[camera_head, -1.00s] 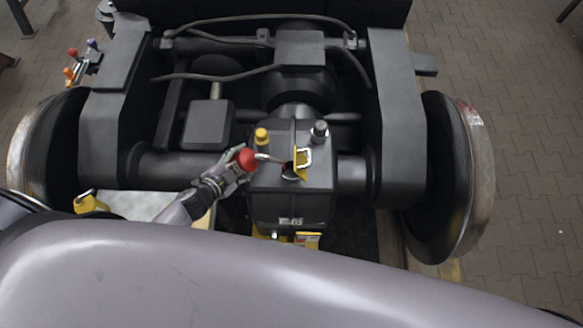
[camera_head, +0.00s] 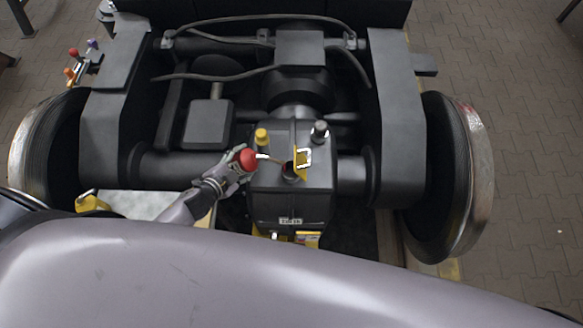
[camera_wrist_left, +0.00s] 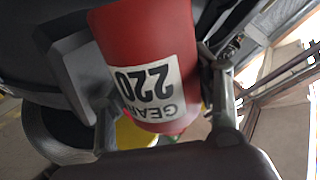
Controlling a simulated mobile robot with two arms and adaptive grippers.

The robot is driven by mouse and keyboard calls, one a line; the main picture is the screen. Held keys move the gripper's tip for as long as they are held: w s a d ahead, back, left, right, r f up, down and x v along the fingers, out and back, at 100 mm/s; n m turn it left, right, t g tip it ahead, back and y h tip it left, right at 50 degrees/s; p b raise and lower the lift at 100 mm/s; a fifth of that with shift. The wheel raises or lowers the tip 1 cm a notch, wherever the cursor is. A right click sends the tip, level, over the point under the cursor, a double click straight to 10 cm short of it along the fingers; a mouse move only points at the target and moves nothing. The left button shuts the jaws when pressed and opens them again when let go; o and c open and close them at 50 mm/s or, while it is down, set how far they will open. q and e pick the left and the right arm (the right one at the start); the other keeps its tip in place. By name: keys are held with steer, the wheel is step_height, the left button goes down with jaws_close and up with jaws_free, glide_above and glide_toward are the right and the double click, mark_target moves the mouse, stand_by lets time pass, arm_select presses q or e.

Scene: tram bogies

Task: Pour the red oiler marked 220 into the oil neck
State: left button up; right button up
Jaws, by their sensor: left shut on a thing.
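The red oiler (camera_head: 248,158) is held in my left gripper (camera_head: 239,168), just left of the dark gearbox. In the left wrist view the red oiler (camera_wrist_left: 150,40) shows its white label reading GEAR 220, upside down, between the two fingers of my left gripper (camera_wrist_left: 165,110). Its thin spout points right over the gearbox top. The oil neck (camera_head: 290,171) is a dark round opening on the gearbox top, with a yellow-edged flap (camera_head: 302,160) standing open beside it. The spout tip is close to the neck; I cannot tell whether oil flows. My right gripper is out of view.
A yellow cap (camera_head: 262,138) and a grey knob (camera_head: 320,131) stand on the gearbox behind the neck. A yellow can (camera_head: 92,202) is at the lower left. Small coloured-top items (camera_head: 82,65) sit at the upper left. Wheels flank the frame.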

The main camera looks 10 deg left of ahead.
arm_select(q)
steer(key=shift+p, duration=0.4)
stand_by(1.4)
steer(key=shift+d+r+m+y+p, duration=0.1)
steer(key=shift+r+m+y+p, duration=0.05)
steer(key=shift+m+y+p, duration=0.4)
stand_by(1.6)
